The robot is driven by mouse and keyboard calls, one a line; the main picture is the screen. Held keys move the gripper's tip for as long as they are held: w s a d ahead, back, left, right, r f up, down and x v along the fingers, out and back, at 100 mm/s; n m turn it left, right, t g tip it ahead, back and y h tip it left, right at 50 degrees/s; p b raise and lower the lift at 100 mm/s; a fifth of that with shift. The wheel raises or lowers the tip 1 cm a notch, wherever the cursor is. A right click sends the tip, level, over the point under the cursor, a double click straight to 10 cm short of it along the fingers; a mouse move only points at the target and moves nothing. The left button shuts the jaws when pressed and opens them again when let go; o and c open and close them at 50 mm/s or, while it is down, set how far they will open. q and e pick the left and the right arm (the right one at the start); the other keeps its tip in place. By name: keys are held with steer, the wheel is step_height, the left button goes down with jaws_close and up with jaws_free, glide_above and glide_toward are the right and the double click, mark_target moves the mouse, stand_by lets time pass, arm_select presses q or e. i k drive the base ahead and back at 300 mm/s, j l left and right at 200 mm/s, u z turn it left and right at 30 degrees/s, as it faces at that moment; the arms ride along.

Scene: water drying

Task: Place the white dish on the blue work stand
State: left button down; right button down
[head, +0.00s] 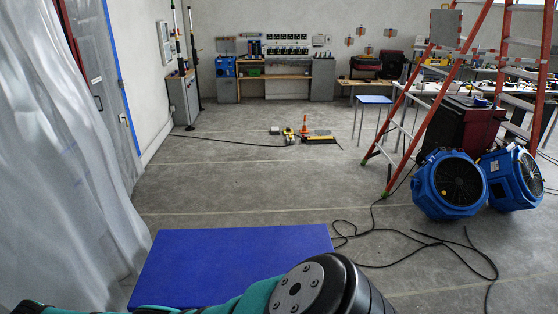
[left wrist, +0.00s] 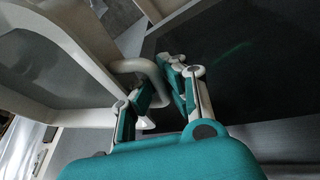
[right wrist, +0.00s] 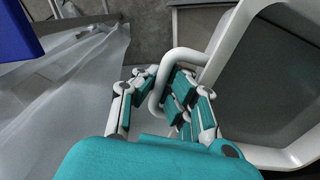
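The blue work stand (head: 235,258) shows as a flat, bare blue top low in the head view. Its blue also fills a corner of the right wrist view (right wrist: 18,32). The white dish has a pale rim and loop handles. It is cropped in the left wrist view (left wrist: 65,35) and the right wrist view (right wrist: 222,45). My left gripper (left wrist: 160,80) has its fingers closed about one handle. My right gripper (right wrist: 160,76) has its fingers closed about another handle. Finger contact is partly hidden. The dish and both grippers are outside the head view.
A translucent curtain (head: 55,150) hangs left of the stand. Black cables (head: 440,243) lie on the floor to its right. Blue blowers (head: 450,185) and an orange ladder (head: 430,95) stand farther right. A dark flat surface (left wrist: 240,65) lies beside the left gripper.

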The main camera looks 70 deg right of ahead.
mark_target(248, 260)
steer(key=j+z, duration=0.2)
steer(key=z, duration=0.25)
steer(key=k+j+z, duration=0.15)
steer(key=z, duration=0.3)
steer(key=k+j+z, duration=0.1)
steer(key=z, duration=0.35)
steer(key=k+j+z, duration=0.15)
steer(key=z, duration=0.3)
steer(key=k+j+z, duration=0.15)
steer(key=z, duration=0.3)
